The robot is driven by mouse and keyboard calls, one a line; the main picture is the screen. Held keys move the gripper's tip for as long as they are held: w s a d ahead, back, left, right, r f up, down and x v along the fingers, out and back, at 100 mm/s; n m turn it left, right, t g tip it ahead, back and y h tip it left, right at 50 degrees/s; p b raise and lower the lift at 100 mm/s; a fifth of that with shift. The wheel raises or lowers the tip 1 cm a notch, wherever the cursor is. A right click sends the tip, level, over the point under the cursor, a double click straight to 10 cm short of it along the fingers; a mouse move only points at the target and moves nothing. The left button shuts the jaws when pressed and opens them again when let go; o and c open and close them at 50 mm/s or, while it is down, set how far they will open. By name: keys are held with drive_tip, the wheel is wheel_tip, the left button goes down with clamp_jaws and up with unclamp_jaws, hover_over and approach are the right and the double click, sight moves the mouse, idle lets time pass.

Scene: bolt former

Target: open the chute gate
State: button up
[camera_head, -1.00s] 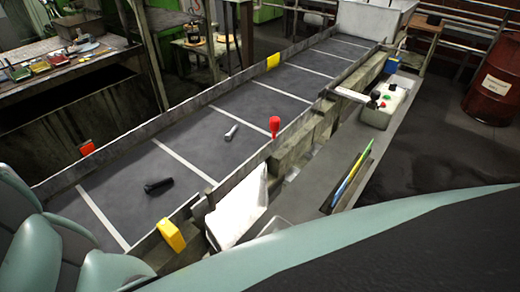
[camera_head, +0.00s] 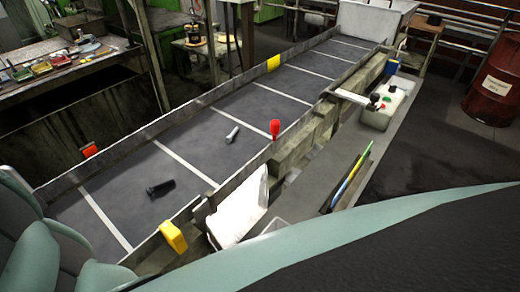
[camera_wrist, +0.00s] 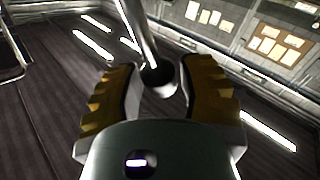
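No part is plainly recognisable as the chute gate. A long dark belt trough (camera_head: 250,105) runs from front left to back right in the head view. A red upright knob (camera_head: 275,128) stands at its near wall, and a yellow block (camera_head: 173,236) sits at its front end. My gripper (camera_wrist: 158,90) shows in the wrist view with its two yellow fingers apart. A metal rod (camera_wrist: 138,30) with a dark round end (camera_wrist: 159,79) appears in the gap between them; whether it touches either finger cannot be told. My gripper is out of the head view.
A dark bolt (camera_head: 160,188) and a light bolt (camera_head: 232,134) lie on the belt. A pale control box (camera_head: 388,105) and coloured rods (camera_head: 352,173) are on the side ledge. A white bin (camera_head: 238,213) is beside the trough. A red barrel (camera_head: 495,88) stands at right.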

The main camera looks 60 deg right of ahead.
clamp_jaws()
drive_tip(key=shift+d, duration=0.1)
drive_tip(key=shift+s+d+r+m+t+y+b, duration=0.15)
drive_tip(key=shift+d+m+t+y+b, duration=0.45)
drive_tip(key=shift+b, duration=0.65)
drive_tip(key=d+m+t+h+b, duration=0.3)
drive_tip(key=d+m+t+b, duration=0.6)
drive_tip(key=b, duration=0.8)
drive_tip(key=d+m, duration=0.3)
drive_tip(key=m, duration=0.1)
drive_tip(key=shift+s+d+t, duration=0.35)
drive_tip(key=shift+s+t, duration=0.05)
drive_tip(key=shift+h, duration=0.3)
drive_tip(key=shift+o, duration=2.1)
unclamp_jaws()
